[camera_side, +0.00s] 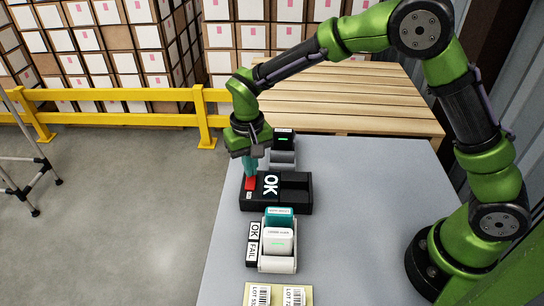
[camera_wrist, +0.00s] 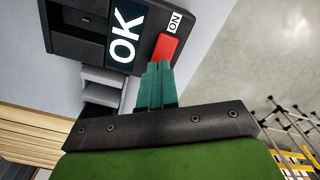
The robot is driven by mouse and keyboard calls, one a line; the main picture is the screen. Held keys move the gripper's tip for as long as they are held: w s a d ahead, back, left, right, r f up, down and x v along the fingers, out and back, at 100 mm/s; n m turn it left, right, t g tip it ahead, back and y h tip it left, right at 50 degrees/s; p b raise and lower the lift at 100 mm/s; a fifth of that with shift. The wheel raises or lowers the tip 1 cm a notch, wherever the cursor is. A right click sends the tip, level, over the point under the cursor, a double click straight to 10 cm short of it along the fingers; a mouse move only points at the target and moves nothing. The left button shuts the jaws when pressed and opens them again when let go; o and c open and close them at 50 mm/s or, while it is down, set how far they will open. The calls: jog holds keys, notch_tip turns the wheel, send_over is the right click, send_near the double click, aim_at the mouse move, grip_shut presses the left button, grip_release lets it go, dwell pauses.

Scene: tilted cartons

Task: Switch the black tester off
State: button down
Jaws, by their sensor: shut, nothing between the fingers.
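The black tester (camera_side: 292,200) lies on the grey table, and its display (camera_side: 270,184) reads "OK". In the wrist view the tester (camera_wrist: 78,18) fills the top left, with the "OK" display (camera_wrist: 125,38) beside a red switch (camera_wrist: 164,48). A small white "ON" label (camera_wrist: 175,22) sits by the switch. The red switch also shows in the side view (camera_side: 250,183). My gripper (camera_side: 250,172) is shut and empty, its teal fingertips pointing down at the switch. In the wrist view the fingertips (camera_wrist: 158,68) are at the switch's near end; whether they touch it I cannot tell.
A grey holder (camera_side: 283,158) with a dark device stands behind the tester. In front is a holder (camera_side: 278,264) with teal and white devices, beside "OK" and "FAIL" labels (camera_side: 253,244). Lot labels (camera_side: 278,294) lie at the front edge.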

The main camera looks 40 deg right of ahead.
jog(key=shift+f, duration=0.65)
jog(key=shift+r, duration=3.55)
jog(key=shift+s+f, duration=0.1)
jog(key=shift+f, duration=0.2)
jog(key=s+d+r+t, duration=0.2)
jog(key=s+d+r, duration=0.2)
jog(key=s, duration=0.2)
jog(key=s+d+r+t+y, duration=0.1)
jog(key=s+d+r+t, duration=0.1)
jog(key=s+d+r, duration=0.2)
jog(key=s+d+r+m+t+y, duration=0.1)
jog(key=s+d+r+t, duration=0.2)
jog(key=s, duration=0.7)
jog(key=shift+d+r, duration=0.8)
jog(key=shift+d, duration=0.1)
